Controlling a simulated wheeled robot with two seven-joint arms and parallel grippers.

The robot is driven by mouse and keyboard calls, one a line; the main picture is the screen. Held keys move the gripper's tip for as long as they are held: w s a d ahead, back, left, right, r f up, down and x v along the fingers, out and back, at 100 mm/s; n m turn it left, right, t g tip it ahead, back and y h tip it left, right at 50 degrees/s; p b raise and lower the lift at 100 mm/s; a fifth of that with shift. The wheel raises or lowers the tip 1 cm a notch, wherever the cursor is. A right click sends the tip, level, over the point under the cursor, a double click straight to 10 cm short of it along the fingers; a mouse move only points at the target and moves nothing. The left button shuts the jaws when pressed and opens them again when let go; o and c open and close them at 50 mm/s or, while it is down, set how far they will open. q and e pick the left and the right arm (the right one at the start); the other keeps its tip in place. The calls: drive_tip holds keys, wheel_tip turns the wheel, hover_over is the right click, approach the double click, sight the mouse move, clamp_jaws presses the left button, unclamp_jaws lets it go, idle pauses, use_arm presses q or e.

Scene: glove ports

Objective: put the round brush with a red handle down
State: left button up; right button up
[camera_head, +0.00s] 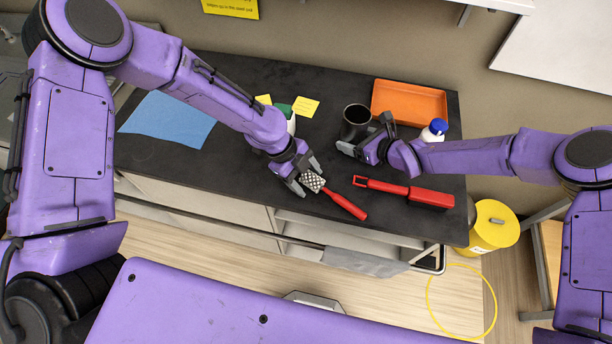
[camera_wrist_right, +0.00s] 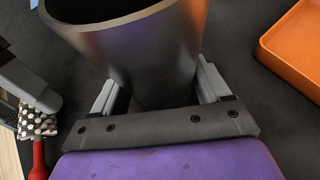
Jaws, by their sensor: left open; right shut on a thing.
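The round brush with a red handle (camera_head: 347,205) lies at the counter's front edge, its speckled black-and-white head (camera_head: 313,183) towards my left gripper. My left gripper (camera_head: 307,177) is open, its fingers around the brush head. The right wrist view shows the speckled head (camera_wrist_right: 37,120) beside a finger of my left gripper (camera_wrist_right: 28,84). Whether the brush fully rests on the counter is hard to tell. My right gripper (camera_head: 363,134) is shut on a dark metal cup (camera_head: 355,116); the cup also fills the middle of the right wrist view (camera_wrist_right: 150,50).
A second red brush (camera_head: 390,188) lies right of the round one. Behind are an orange tray (camera_head: 410,101), a blue-capped white bottle (camera_head: 435,131), yellow notes (camera_head: 305,106) and a green-and-white bottle (camera_head: 288,113). A blue cloth (camera_head: 170,120) lies left. A yellow bin (camera_head: 493,226) stands right.

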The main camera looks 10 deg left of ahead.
use_arm(q)
drive_tip(key=v, duration=1.2)
drive_tip(key=shift+r, duration=0.1)
drive_tip(key=shift+o, duration=0.6)
drive_tip(key=shift+g+y, duration=0.5)
drive_tip(key=shift+y, duration=0.1)
drive_tip(key=d+f, duration=0.2)
drive_tip(key=f, duration=0.1)
drive_tip(key=d+f, duration=0.3)
drive_tip(key=f, duration=0.1)
drive_tip(key=d+f, duration=0.2)
drive_tip(key=f, duration=0.2)
drive_tip(key=shift+d+f, duration=0.1)
drive_tip(key=shift+d, duration=0.25)
drive_tip(key=c, duration=1.2)
drive_tip(key=shift+w+a+r, duration=0.1)
drive_tip(key=shift+r, duration=0.1)
